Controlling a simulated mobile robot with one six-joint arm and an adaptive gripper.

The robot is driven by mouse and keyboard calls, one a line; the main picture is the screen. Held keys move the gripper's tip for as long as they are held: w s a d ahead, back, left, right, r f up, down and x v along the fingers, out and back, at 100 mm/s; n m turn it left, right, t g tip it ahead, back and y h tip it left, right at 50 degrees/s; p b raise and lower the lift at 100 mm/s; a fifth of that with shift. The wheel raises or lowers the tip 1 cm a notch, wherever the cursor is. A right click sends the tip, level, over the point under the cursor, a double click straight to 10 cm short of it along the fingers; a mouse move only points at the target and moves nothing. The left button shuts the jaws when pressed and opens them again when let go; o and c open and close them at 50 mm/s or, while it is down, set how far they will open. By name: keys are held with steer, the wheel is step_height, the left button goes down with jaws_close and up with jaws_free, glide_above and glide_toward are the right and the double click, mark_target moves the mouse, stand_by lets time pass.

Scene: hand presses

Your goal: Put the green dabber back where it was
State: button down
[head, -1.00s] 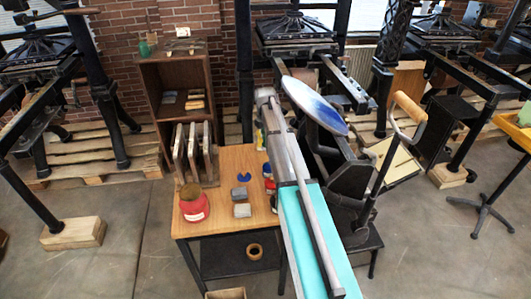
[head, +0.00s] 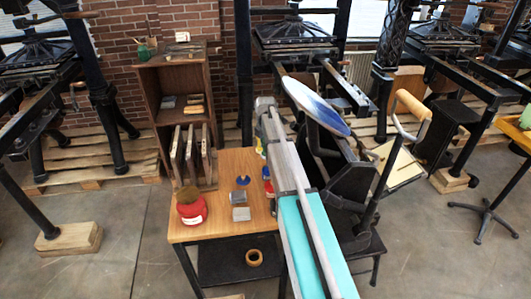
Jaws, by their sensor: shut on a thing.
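I cannot make out a green dabber in the head view. My gripper cannot be seen. My own grey arm reaches over the right side of a small wooden table (head: 215,232) and hides part of it. On this table stand a red tin (head: 192,212) with a brown top, a small blue piece (head: 243,180) and two grey blocks, one at the back (head: 239,195) and one in front (head: 241,214). A red and blue item (head: 268,180) shows partly beside my arm.
A wooden cabinet (head: 147,90) stands behind the table, with a small green container (head: 144,51) on top and boards (head: 190,155) below. A press with a blue-white disc (head: 315,106) stands to the right. A brown ring (head: 254,257) lies on the dark lower shelf. Floor is open at left.

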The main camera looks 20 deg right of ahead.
steer(key=shift+f+b, duration=1.05)
steer(key=shift+f, duration=0.3)
steer(key=shift+f, duration=0.1)
steer(key=shift+c, duration=1.5)
jaws_free()
steer(key=shift+r, duration=0.25)
step_height(320, 180, up, 12)
steer(key=p, duration=1.2)
steer(key=shift+f, duration=0.1)
steer(key=shift+s+a, duration=0.1)
